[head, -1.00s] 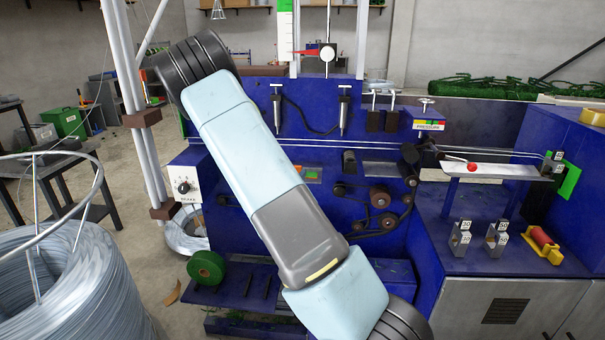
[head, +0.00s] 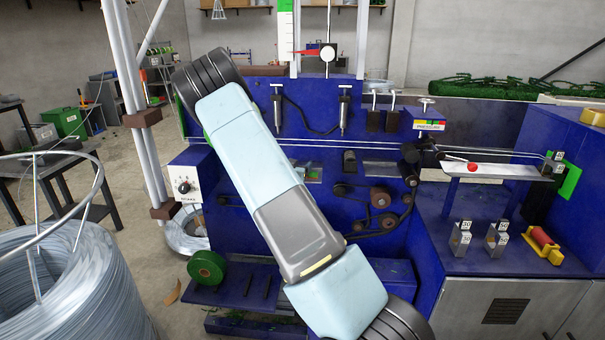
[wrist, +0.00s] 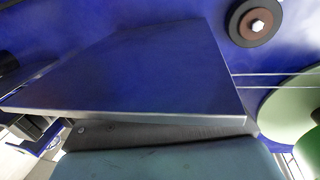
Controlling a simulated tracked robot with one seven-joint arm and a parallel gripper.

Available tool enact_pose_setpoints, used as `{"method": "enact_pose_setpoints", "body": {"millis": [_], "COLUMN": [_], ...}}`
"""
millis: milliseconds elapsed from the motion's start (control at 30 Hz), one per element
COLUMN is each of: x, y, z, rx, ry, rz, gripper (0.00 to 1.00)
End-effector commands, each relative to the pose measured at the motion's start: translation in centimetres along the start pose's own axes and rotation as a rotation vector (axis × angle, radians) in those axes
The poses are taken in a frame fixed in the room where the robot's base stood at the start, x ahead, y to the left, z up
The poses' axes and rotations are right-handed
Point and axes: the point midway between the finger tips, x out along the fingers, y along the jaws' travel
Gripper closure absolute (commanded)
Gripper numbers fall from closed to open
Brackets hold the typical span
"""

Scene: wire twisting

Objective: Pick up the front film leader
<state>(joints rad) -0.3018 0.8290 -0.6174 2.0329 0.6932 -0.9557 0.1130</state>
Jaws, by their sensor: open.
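I cannot pick out the front film leader for certain in either view. A green roll (head: 206,268) sits on the low blue shelf of the machine, left of my arm in the head view. My gripper's fingers do not show in either view. My arm's pale blue and grey links cross the middle of the head view and hide part of the machine's front. The wrist view shows a blue panel (wrist: 130,70) close up, a pale green disc (wrist: 290,108) at the right and two thin wires (wrist: 250,80) running to it.
A dark roller with a brown face (wrist: 256,20) is on the blue wall in the wrist view. A large wire coil (head: 75,285) stands at the left. Several rollers (head: 380,200) and small blocks (head: 460,238) are right of my arm. Grey floor lies left of the machine.

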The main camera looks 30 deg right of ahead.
Motion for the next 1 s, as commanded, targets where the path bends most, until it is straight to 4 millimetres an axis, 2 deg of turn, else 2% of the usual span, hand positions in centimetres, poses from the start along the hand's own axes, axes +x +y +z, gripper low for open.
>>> {"method": "enact_pose_setpoints", "body": {"millis": [67,633,1000], "x": [-0.01,-0.02,-0.04], "y": [0.00,0.02,0.00], "z": [0.00,0.01,-0.59], "rx": [0.000,0.000,0.002], "ry": [0.000,0.000,0.001], "rz": [0.000,0.001,0.000], "gripper": [0.25,0.80,0.81]}}
